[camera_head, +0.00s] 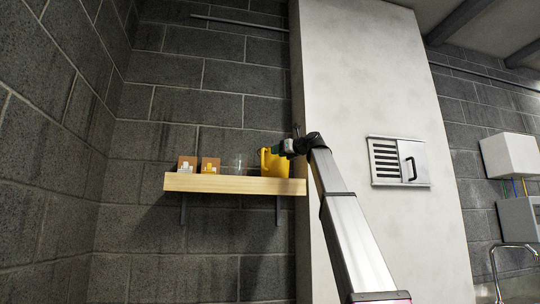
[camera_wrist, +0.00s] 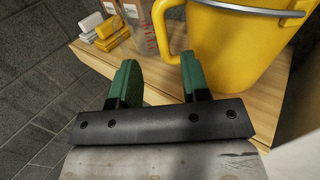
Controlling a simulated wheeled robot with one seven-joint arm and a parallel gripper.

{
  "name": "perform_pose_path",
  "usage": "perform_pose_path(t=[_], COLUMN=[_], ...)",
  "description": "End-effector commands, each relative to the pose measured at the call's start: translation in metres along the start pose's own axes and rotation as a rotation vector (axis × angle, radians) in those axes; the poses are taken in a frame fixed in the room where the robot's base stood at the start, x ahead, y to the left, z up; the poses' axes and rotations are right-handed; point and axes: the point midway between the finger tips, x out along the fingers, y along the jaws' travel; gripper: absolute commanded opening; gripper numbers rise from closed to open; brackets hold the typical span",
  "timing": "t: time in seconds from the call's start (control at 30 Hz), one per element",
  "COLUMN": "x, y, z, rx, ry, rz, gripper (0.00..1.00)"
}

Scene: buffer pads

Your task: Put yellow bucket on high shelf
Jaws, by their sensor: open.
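The yellow bucket (camera_head: 276,164) stands upright on the right end of the light wooden wall shelf (camera_head: 230,185). In the wrist view the bucket (camera_wrist: 225,40) fills the upper right, with its grey bail across the top and its yellow side handle facing left. My gripper (camera_head: 285,147) is at the shelf's right end beside the bucket. In the wrist view its two green fingers (camera_wrist: 157,75) are apart, below the bucket's side handle, with nothing between them. I cannot tell whether a finger touches the handle.
On the shelf's left are two brown boxes (camera_head: 187,164) with white and yellow blocks (camera_wrist: 97,27). A clear container with red marks (camera_wrist: 142,25) stands between them and the bucket. A pale column (camera_head: 350,80) with a vent panel (camera_head: 400,161) rises right of the shelf.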

Motion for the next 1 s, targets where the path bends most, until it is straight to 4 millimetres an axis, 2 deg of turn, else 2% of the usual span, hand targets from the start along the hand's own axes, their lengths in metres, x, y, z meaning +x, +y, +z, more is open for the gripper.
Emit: perform_pose_path(t=[0.1,0.23,1.0], x=[-0.017,-0.025,-0.027], y=[0.0,0.0,0.0], z=[-0.001,-0.001,0.0], rx=[0.0,0.0,0.0], ry=[0.0,0.0,0.0], rz=[-0.002,-0.001,0.0], gripper=[0.42,0.42,0.42])
